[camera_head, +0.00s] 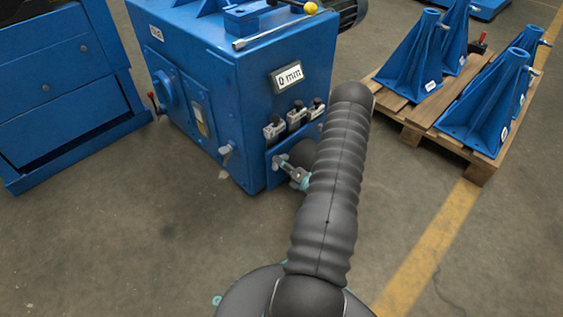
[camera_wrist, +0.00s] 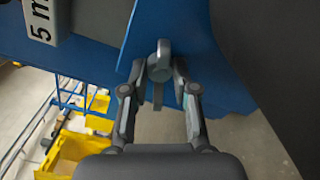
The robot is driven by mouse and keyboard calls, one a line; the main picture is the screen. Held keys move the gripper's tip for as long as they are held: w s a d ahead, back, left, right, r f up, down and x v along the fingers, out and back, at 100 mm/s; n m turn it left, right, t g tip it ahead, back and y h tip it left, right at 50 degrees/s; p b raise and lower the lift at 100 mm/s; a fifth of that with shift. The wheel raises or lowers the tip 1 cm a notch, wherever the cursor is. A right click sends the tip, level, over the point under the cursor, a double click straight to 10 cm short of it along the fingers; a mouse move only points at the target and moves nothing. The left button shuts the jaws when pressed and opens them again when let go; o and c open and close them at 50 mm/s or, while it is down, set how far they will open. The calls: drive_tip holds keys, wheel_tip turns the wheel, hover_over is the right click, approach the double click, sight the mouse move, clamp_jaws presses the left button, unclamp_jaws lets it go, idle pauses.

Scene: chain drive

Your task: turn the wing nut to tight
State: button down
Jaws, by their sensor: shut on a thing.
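A grey metal wing nut (camera_wrist: 159,63) sits on a blue plate of the machine in the wrist view, with its rounded wing pointing up. My gripper (camera_wrist: 158,72) has its two fingers on either side of it and is shut on it. In the head view my gripper (camera_head: 287,168) reaches the lower front of the blue machine (camera_head: 200,70), beside my dark arm. The wing nut is small there and partly hidden by the fingers. The contact points are hard to make out.
Several small grey fittings (camera_head: 297,120) sit just above my gripper, under a "0 mm" label (camera_head: 289,76). A "5 mm" label (camera_wrist: 42,22) shows in the wrist view. A wooden pallet (camera_head: 420,125) with blue brackets stands at right. The floor in front is clear.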

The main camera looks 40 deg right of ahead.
drive_tip(key=shift+m, duration=0.9)
drive_tip(key=c, duration=1.1)
unclamp_jaws()
drive_tip(key=shift+c, duration=0.2)
drive_tip(key=s+d, duration=0.1)
drive_tip(key=s, duration=1.1)
